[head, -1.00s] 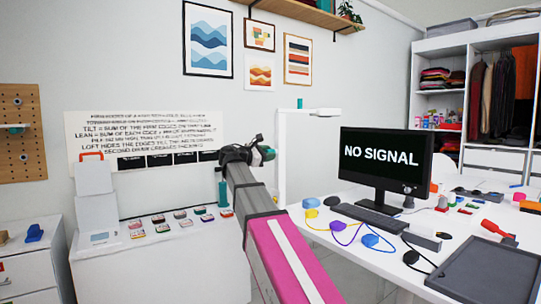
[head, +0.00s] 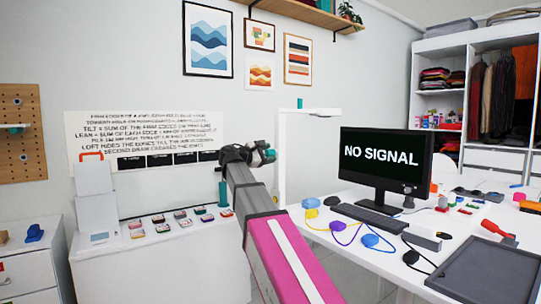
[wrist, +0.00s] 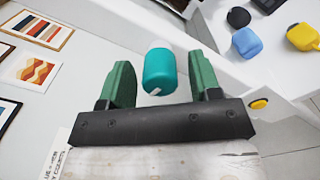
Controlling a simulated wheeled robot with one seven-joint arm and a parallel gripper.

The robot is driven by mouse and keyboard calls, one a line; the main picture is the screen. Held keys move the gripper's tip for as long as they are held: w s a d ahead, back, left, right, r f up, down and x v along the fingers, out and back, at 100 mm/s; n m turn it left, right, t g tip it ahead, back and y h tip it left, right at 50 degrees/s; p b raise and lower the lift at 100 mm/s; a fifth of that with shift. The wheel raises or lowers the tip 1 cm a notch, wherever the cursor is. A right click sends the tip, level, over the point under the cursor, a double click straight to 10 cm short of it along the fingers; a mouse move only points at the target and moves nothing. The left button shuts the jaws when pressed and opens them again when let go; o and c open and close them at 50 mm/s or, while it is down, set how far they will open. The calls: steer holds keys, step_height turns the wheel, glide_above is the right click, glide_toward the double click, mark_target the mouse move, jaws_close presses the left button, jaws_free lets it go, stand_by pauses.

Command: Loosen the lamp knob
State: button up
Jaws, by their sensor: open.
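The white lamp (head: 281,155) stands behind the desk's left end, with a flat head (head: 325,112) on its horizontal arm. A teal knob (wrist: 160,72) with a white mark shows in the wrist view. It appears between the green fingers of my gripper (wrist: 161,82), with a visible gap on each side. My gripper (head: 264,154) is open, left of the lamp post in the head view. A small teal piece (head: 299,103) also shows at the lamp arm; I cannot tell whether it is the same knob.
A monitor (head: 387,161) and keyboard (head: 371,218) stand on the desk to the right. Yellow (head: 311,213) and blue (head: 370,240) items lie near its left edge. A white low cabinet (head: 160,265) with small boxes stands to the left. A wall shelf (head: 300,12) is above.

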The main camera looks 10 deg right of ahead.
steer(key=m, duration=0.3)
steer(key=shift+m, duration=0.3)
steer(key=m, duration=1)
steer(key=shift+m, duration=0.4)
steer(key=shift+c, duration=0.3)
steer(key=c, duration=0.9)
steer(key=shift+n, duration=0.3)
